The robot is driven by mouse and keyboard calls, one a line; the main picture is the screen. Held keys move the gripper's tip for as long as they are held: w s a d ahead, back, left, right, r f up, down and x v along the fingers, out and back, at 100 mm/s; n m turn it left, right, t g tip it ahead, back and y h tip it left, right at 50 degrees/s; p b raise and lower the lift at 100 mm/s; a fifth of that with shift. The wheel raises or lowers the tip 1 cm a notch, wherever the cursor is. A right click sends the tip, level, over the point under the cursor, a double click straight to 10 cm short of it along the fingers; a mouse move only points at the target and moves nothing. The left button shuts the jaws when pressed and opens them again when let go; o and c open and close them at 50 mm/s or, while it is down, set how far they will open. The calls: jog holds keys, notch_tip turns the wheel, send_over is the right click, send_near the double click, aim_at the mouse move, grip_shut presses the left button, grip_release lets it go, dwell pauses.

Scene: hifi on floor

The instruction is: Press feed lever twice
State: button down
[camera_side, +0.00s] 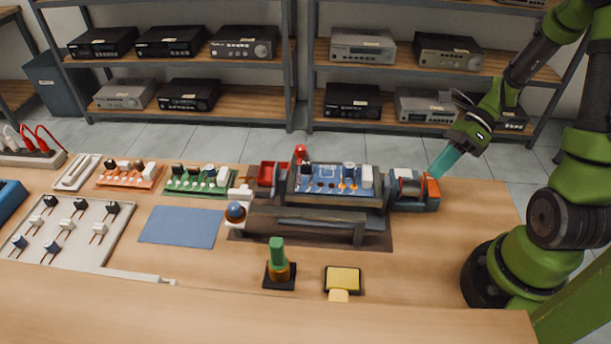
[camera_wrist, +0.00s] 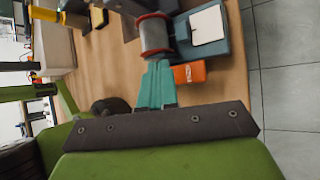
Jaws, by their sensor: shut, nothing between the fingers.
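The feeder (camera_side: 404,189) stands at the right end of the dark fixture, with a wire spool (camera_side: 410,187) in it. An orange lever (camera_side: 432,189) is on its right side. The wrist view shows the spool (camera_wrist: 154,35) and the orange lever (camera_wrist: 189,73), marked with small white print. My gripper (camera_side: 435,174) comes down from the upper right with its teal fingers shut and empty. In the wrist view the fingertips (camera_wrist: 157,66) are beside the orange lever and just short of the spool. I cannot tell whether they touch the lever.
A blue circuit board (camera_side: 322,187) sits in the fixture (camera_side: 305,222), left of the feeder. A soldering sponge (camera_side: 343,279) and a green-topped stand (camera_side: 277,258) are in front. Orange and green boards lie left. The table's right end is clear; shelves of hi-fi units stand behind.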

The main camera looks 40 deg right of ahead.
aim_at(435, 181)
jog(key=shift+r, duration=2.35)
dwell(0.6)
notch_tip(435, 181, up, 4)
jog(key=shift+f, duration=0.1)
jog(key=shift+f, duration=0.15)
jog(key=shift+f, duration=4.3)
jog(key=shift+f, duration=0.4)
